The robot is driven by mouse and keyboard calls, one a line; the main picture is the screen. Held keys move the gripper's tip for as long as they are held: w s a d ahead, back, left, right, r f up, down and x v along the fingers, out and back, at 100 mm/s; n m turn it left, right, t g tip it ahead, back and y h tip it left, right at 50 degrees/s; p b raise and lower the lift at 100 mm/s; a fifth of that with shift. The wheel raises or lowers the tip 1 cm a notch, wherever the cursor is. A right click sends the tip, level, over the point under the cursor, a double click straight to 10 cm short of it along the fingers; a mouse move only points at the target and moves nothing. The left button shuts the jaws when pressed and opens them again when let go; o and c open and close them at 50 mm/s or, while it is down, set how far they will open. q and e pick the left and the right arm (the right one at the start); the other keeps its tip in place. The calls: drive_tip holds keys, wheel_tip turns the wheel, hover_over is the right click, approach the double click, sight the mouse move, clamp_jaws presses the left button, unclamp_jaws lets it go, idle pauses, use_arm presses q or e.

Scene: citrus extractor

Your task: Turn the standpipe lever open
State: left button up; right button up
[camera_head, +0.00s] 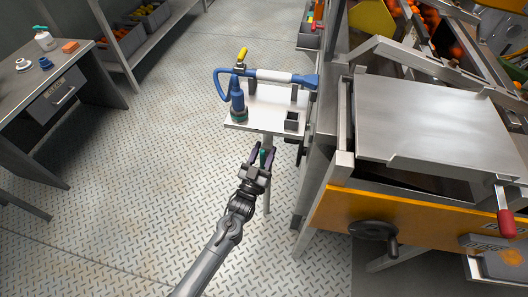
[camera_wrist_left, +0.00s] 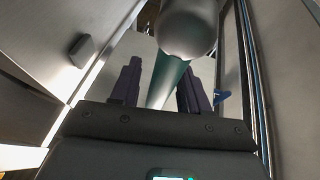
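My left gripper (camera_head: 262,155) is at the front of a small white shelf, below its front edge. A green tapered piece (camera_head: 263,158) shows between its fingers. In the left wrist view the teal-green piece (camera_wrist_left: 166,80) runs up between the two dark fingers to a grey rounded cylinder (camera_wrist_left: 188,30). A gap shows beside the left finger; I cannot tell whether the right finger touches it. The green piece may be the standpipe lever; its full shape is hidden. A yellow handle (camera_head: 242,54) stands above the blue fitting at the shelf's back. My right gripper is out of view.
The white shelf (camera_head: 262,97) carries a blue and white spray wand (camera_head: 285,77), a blue bottle (camera_head: 238,101) and a small dark box (camera_head: 291,121). The steel and orange extractor (camera_head: 440,120) stands close on the right. The floor to the left (camera_head: 150,150) is clear.

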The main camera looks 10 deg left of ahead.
use_arm(q)
drive_tip(key=shift+s, duration=0.15)
drive_tip(key=shift+s+f, duration=0.15)
drive_tip(key=shift+s, duration=0.1)
drive_tip(key=p+v, duration=0.3)
drive_tip(key=v, duration=0.7)
